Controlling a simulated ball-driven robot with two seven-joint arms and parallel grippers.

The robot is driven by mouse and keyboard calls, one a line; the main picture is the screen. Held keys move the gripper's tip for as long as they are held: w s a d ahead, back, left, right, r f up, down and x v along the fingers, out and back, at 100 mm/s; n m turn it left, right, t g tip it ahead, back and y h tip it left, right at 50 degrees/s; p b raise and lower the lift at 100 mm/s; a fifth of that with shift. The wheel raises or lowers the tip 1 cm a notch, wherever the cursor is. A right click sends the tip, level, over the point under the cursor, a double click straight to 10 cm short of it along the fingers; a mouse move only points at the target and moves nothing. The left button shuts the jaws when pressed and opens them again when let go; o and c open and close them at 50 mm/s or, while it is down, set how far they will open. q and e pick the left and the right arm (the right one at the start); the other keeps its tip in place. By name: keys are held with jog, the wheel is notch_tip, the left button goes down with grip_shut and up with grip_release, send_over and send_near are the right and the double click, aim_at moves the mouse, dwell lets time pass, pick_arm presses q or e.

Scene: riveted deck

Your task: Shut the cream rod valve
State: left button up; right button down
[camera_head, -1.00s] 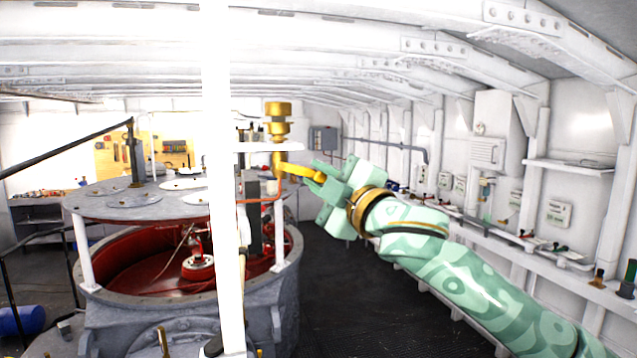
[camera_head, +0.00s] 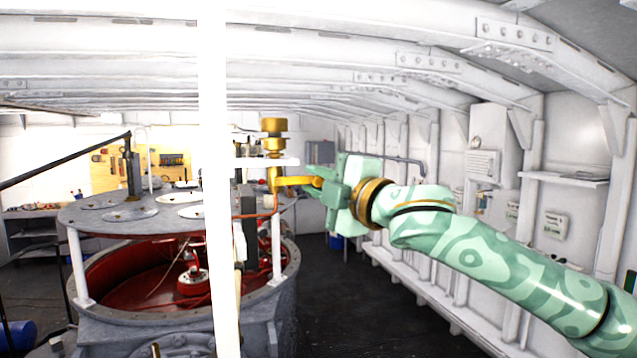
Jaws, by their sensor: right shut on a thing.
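A brass-yellow valve (camera_head: 273,147) stands upright just right of the white post, with a yellow lever (camera_head: 294,182) reaching out to its right. A white crossbar passes across the valve body and hides part of it. I cannot tell a cream colour on the valve in this bright light. My right gripper (camera_head: 318,182), pale green, comes from the right and is shut on the outer end of the lever. Its fingers partly hide that end. The lever is about level. My left gripper is not in view.
A white post (camera_head: 218,250) runs from top to bottom close in front of me. Behind it stands a grey round tank (camera_head: 180,325) with a red inside and a raised lid plate (camera_head: 95,210). The dark floor (camera_head: 350,300) right of the tank is clear. A shelf and boxes line the right wall.

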jog(key=shift+r, duration=0.3)
jog(key=c, duration=1.4)
grip_release()
jog(key=shift+c, duration=0.2)
jog(key=shift+o, duration=0.5)
jog(key=shift+s+f, duration=0.1)
jog(key=shift+f, duration=0.1)
jog(key=shift+s+d+f+b, duration=0.15)
jog(key=shift+s+d+b, duration=0.05)
jog(key=shift+s+b, duration=0.1)
jog(key=b+v, duration=0.5)
jog(key=v, duration=1)
jog(key=shift+s+d+b, duration=0.2)
jog(key=shift+s+b, duration=0.05)
jog(key=shift+b, duration=0.1)
